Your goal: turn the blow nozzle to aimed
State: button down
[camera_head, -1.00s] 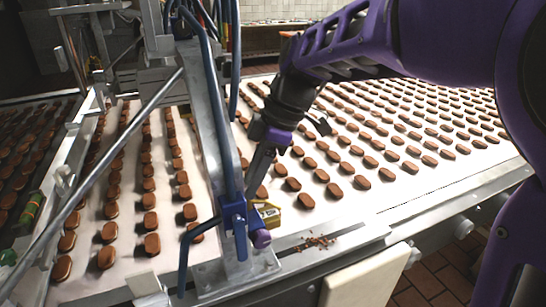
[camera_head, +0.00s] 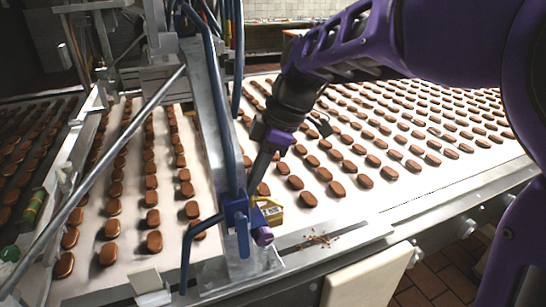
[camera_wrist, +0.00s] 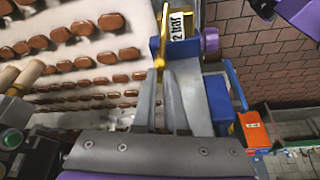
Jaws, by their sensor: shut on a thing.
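The blow nozzle shows in the wrist view as a thin brass tube (camera_wrist: 160,48) running from a blue block (camera_wrist: 156,47) down between my fingertips. My gripper (camera_wrist: 166,88) is shut on this tube, with a grey finger on each side. In the head view my gripper (camera_head: 254,190) reaches down beside the blue block (camera_head: 236,210), on the front end of the grey rail. A purple knob (camera_head: 263,236) sits on the block. A yellow tag (camera_head: 271,211) is behind it, reading "2 bar" in the wrist view. The tube is mostly hidden in the head view.
Rows of brown biscuits (camera_head: 336,188) lie on the pale belt (camera_head: 400,190) on both sides of the grey rail (camera_head: 213,120). A blue hose (camera_head: 222,110) runs along the rail. A slanted metal bar (camera_head: 105,160) crosses at left. Crumbs (camera_head: 320,239) lie on the front edge.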

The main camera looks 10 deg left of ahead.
jog(key=shift+m, duration=0.3)
jog(key=c, duration=1)
grip_release()
jog(key=shift+o, duration=0.2)
jog(key=shift+r, duration=0.1)
jog(key=p+v, duration=0.2)
jog(key=v, duration=1.5)
jog(key=shift+s+d, duration=0.2)
jog(key=shift+s, duration=0.05)
